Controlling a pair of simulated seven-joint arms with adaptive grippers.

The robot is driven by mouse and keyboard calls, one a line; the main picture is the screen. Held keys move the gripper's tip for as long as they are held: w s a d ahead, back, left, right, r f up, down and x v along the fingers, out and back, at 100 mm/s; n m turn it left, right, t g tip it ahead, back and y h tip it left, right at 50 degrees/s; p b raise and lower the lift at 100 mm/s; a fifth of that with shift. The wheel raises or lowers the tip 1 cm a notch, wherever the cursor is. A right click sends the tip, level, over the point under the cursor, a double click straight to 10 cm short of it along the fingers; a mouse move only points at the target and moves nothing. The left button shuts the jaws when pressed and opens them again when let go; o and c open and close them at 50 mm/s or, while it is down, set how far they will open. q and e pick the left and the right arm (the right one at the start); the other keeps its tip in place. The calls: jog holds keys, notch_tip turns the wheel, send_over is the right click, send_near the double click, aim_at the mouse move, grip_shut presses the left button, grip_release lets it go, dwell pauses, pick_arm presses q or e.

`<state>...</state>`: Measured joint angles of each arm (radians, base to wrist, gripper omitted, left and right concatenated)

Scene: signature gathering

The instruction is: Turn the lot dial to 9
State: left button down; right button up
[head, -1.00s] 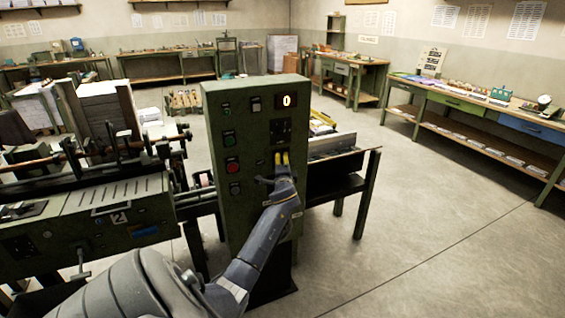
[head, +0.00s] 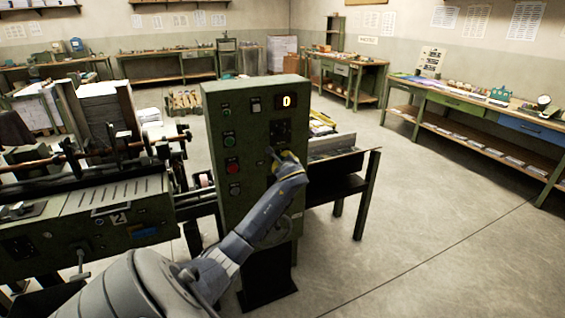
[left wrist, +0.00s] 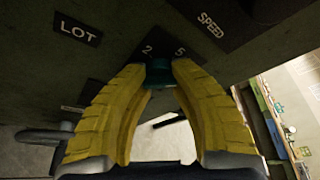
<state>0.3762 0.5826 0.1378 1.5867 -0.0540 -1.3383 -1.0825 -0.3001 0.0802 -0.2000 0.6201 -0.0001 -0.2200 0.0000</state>
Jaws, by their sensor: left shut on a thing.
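The green control cabinet (head: 245,215) stands upright, with a lit display (head: 289,101) reading 0. My left gripper (head: 281,160) is at its front face, below a dark dial plate (head: 280,132), and hides the lot dial in the head view. In the left wrist view, my yellow fingers (left wrist: 163,70) are shut on a small teal knob, the lot dial (left wrist: 160,74). The numbers 2 and 5 show just beyond it. The LOT label (left wrist: 78,32) is at upper left and the SPEED label (left wrist: 212,24) at upper right. The dial's pointer is not readable. My right gripper is not in view.
A red button (head: 232,169) and other buttons line the cabinet's left side. A dark lever (left wrist: 42,136) sticks out near my left finger in the wrist view. A machine with rollers (head: 100,205) adjoins on the left, a dark table (head: 340,175) on the right. The right floor is clear.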

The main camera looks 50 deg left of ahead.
pick_arm(q)
jog(key=shift+w+d+m+g, duration=0.15)
jog(key=shift+m+g, duration=0.35)
jog(key=shift+m, duration=0.4)
jog(key=shift+f, duration=0.15)
jog(key=c, duration=1.2)
grip_release()
jog(key=shift+w, duration=0.1)
jog(key=shift+c, duration=0.2)
jog(key=shift+o, duration=1.4)
jog(key=shift+s, duration=0.2)
jog(key=v, duration=1.1)
jog(key=shift+d+r, duration=0.3)
jog(key=shift+s, duration=0.1)
